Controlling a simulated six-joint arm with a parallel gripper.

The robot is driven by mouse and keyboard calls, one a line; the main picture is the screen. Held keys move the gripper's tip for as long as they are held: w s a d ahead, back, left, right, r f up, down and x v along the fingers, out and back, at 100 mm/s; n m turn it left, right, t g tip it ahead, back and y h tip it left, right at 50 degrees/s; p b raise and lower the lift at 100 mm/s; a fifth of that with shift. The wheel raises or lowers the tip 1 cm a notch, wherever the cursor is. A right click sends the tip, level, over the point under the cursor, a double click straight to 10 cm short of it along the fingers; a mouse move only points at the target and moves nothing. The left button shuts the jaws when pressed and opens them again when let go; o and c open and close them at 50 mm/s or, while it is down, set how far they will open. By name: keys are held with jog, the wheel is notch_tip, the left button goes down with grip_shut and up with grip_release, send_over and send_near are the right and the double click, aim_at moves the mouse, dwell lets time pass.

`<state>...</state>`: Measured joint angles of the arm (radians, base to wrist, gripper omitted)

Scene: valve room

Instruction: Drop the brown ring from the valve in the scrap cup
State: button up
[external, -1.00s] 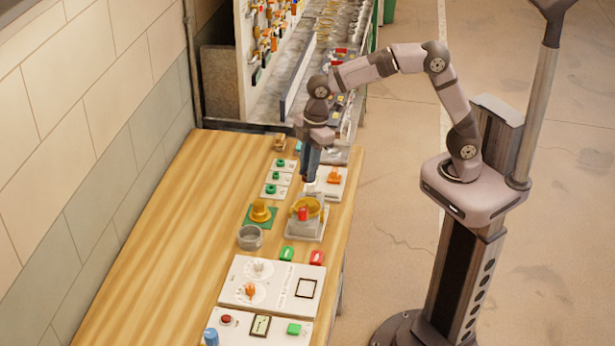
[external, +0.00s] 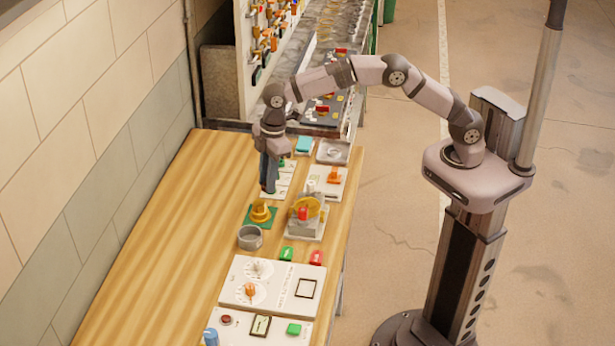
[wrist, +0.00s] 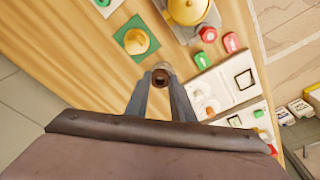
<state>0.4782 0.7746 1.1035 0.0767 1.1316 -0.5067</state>
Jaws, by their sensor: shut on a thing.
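My gripper (external: 268,188) points down over the bench, behind the yellow stepped piece on its green mat. In the wrist view its fingers (wrist: 160,88) are shut on a small brown ring (wrist: 160,78). The ring is too small to make out in the external view. The scrap cup (external: 249,237), a round grey open cup, stands in front of the green mat; in the wrist view it appears mostly hidden behind the ring and fingertips. The valve (external: 309,207), with a yellow body and red knob on a grey base, stands right of the mat.
The yellow stepped piece (external: 261,212) stands between my gripper and the cup. Green (external: 286,254) and red (external: 316,257) pieces lie right of the cup. A white dial panel (external: 270,283) lies nearer the front. The wooden bench is clear on the left.

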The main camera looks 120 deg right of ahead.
jog(key=w+f+p, duration=0.5)
jog(key=w, duration=0.2)
jog(key=shift+w+d+f, duration=0.15)
jog(key=shift+w+f, duration=0.05)
jog(key=shift+f, duration=0.15)
jog(key=b, duration=0.3)
send_over(249, 238)
jog(key=shift+d+f, duration=0.1)
jog(key=shift+f, duration=2.9)
jog(key=o, duration=1.1)
jog(key=shift+r, duration=0.1)
